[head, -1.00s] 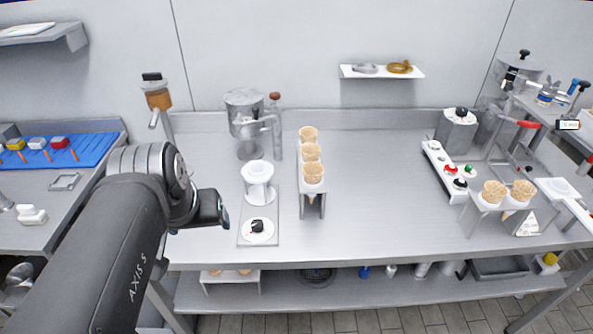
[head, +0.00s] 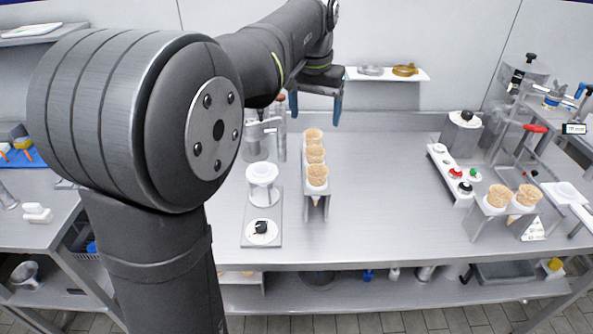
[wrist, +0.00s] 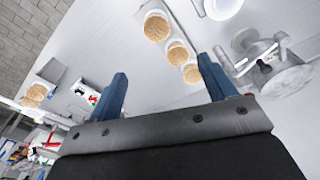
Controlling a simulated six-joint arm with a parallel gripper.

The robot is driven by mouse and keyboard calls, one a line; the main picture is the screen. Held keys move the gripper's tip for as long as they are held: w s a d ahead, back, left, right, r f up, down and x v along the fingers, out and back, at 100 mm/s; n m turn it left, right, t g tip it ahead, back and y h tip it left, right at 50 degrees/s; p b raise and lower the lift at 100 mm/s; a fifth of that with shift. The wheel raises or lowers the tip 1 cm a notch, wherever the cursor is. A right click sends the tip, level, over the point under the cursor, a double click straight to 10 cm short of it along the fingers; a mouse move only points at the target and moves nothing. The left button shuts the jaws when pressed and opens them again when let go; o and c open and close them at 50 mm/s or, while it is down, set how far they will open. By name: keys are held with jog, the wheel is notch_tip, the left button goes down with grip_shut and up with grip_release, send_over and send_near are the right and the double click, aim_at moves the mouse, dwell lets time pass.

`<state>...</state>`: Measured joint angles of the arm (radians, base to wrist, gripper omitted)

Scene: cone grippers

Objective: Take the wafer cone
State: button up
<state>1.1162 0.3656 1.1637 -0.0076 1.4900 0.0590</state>
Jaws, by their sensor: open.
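Three tan wafer cones stand upright in a row in a narrow rack (head: 316,207) on the bench: a front cone (head: 317,177), a middle cone (head: 315,154) and a back cone (head: 313,135). My gripper (head: 315,108) is open and empty, with blue fingers pointing down, raised above and behind the row. In the wrist view, the cones' round tops lie beyond my open fingers (wrist: 163,82); the nearest top (wrist: 192,74) shows close to one finger. Two more cones (head: 498,196) (head: 528,196) stand in a holder at the right.
A white funnel-like stand (head: 262,180) is left of the rack. A metal machine (head: 255,130) behind it is partly hidden by my arm. A button panel (head: 453,172) stands at the right, and a wall shelf (head: 380,74) hangs behind. The bench between rack and panel is clear.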

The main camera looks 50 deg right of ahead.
send_over(317, 170)
jog(key=f, duration=1.2)
jog(key=shift+a, duration=0.3)
jog(key=shift+s+d+f, duration=0.1)
jog(key=shift+f, duration=1.25)
jog(key=shift+d+f, duration=0.1)
jog(key=shift+f, duration=1.2)
jog(key=c, duration=0.7)
